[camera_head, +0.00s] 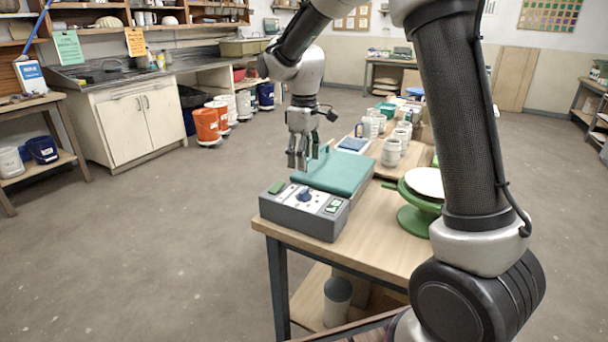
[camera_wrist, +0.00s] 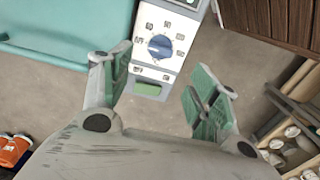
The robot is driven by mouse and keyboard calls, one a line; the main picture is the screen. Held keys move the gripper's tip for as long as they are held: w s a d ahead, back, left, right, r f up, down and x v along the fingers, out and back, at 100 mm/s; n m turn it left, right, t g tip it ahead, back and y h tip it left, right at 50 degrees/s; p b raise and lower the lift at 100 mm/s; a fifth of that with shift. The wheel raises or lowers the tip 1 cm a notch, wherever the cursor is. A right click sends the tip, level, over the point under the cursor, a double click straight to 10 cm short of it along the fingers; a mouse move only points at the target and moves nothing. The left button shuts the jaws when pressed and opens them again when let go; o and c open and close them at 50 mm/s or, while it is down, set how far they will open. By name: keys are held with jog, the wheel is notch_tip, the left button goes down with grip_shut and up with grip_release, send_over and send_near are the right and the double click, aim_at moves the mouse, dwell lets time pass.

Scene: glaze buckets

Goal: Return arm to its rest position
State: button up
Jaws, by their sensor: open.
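The wooden table (camera_head: 385,240) carries a green banding wheel (camera_head: 414,212) at right and several pale pots (camera_head: 391,152) farther back. Orange buckets (camera_head: 207,125) stand on the floor by a white cabinet (camera_head: 140,125). The floor left of the table is clear.

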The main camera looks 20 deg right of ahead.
notch_tip(320, 180, up, 2)
jog(key=shift+r, duration=0.2)
jog(key=s+d+r+m+t, duration=0.1)
jog(key=s+d, duration=0.4)
jog(key=s, duration=0.5)
jog(key=s+d+r+m+t, duration=0.2)
jog(key=s+d+r+m, duration=0.2)
jog(key=s, duration=0.6)
jog(key=s+d+r+m+t, duration=0.1)
jog(key=s+d+m, duration=0.3)
jog(key=s, duration=0.6)
jog(key=shift+d+r, duration=0.8)
jog(key=shift+d, duration=0.15)
